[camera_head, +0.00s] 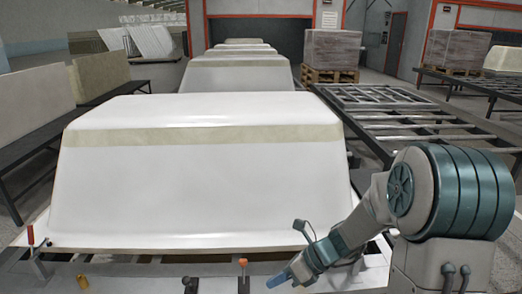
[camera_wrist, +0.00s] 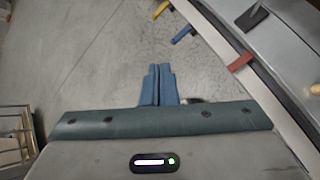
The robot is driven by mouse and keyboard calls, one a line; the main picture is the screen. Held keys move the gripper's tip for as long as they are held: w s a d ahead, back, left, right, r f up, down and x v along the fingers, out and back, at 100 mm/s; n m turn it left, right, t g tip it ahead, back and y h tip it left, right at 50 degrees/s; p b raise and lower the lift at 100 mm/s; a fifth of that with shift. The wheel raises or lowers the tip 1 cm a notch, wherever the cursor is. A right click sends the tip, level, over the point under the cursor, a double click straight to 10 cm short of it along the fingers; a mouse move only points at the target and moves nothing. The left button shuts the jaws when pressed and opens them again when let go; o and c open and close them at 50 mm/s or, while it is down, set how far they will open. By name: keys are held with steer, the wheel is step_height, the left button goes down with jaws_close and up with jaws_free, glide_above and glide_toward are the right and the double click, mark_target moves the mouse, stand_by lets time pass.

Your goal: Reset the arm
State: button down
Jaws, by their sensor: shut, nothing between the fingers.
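My gripper (camera_head: 278,279) is at the bottom of the head view, in front of the near edge of a large white bathtub shell (camera_head: 190,190). Its blue fingers point to the left and down. In the wrist view my gripper (camera_wrist: 158,70) shows its two blue fingers side by side and closed, with nothing between them. Bare grey floor (camera_wrist: 110,45) lies beyond the fingertips. The shell rests upside down on a frame and has a beige band across its upper front.
More shells (camera_head: 237,75) stand in a row behind. An empty metal rack (camera_head: 400,110) is on the right, a dark bench (camera_head: 40,140) on the left. Red (camera_wrist: 240,62), blue (camera_wrist: 183,34) and yellow (camera_wrist: 161,9) clamp parts line the frame's edge in the wrist view.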

steer(key=s+d+r+n+t+h, duration=0.1)
steer(key=s+d+r+n+h, duration=0.3)
steer(key=n, duration=0.8)
steer(key=s+d+r+n+t+h, duration=0.1)
steer(key=s+d+r+n+h, duration=0.4)
steer(key=s+n, duration=0.5)
step_height(320, 180, up, 3)
steer(key=d+n, duration=0.2)
steer(key=n, duration=0.1)
steer(key=shift+f+t+h+p, duration=0.15)
steer(key=shift+t+h+p, duration=0.15)
steer(key=shift+t, duration=0.1)
